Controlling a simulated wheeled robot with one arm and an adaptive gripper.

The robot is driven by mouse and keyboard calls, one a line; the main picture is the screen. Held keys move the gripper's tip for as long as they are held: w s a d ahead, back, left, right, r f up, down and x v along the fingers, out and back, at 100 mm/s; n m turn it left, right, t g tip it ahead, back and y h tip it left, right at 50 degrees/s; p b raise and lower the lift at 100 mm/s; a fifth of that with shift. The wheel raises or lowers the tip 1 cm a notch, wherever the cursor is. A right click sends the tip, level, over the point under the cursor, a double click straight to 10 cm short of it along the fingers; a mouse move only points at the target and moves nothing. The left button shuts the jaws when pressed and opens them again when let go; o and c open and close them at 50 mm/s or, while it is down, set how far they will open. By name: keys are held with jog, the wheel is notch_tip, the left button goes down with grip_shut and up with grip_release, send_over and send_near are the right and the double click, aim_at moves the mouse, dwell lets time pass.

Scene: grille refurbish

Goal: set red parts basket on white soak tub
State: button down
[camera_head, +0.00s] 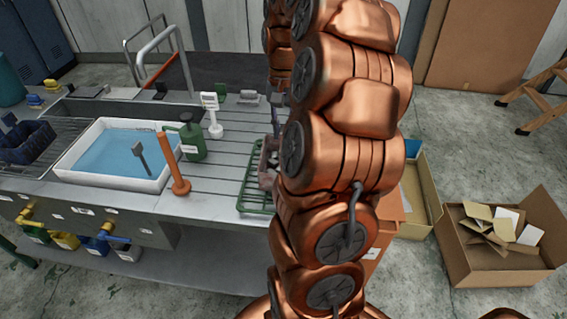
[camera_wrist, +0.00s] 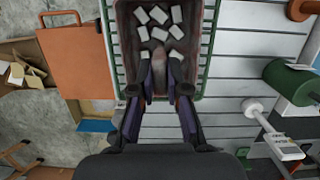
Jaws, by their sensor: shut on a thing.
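In the wrist view the basket (camera_wrist: 192,60) holds several pale blocks, with green rack bars along both sides. I cannot tell whether it rests on the rack or hangs just above it. My gripper (camera_wrist: 160,84) is shut on the basket at its near side. In the head view my arm hides the gripper and much of the basket. The white soak tub (camera_head: 110,182), full of blue liquid, stands on the bench to the left.
A grey paddle (camera_head: 140,155) sticks up in the tub. A dark basket (camera_head: 25,142) is left of it. Cardboard boxes (camera_head: 495,250) lie on the floor at right.

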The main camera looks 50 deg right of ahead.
jog(key=shift+r, duration=0.65)
jog(key=shift+r+p, duration=0.3)
jog(key=shift+r, duration=1.35)
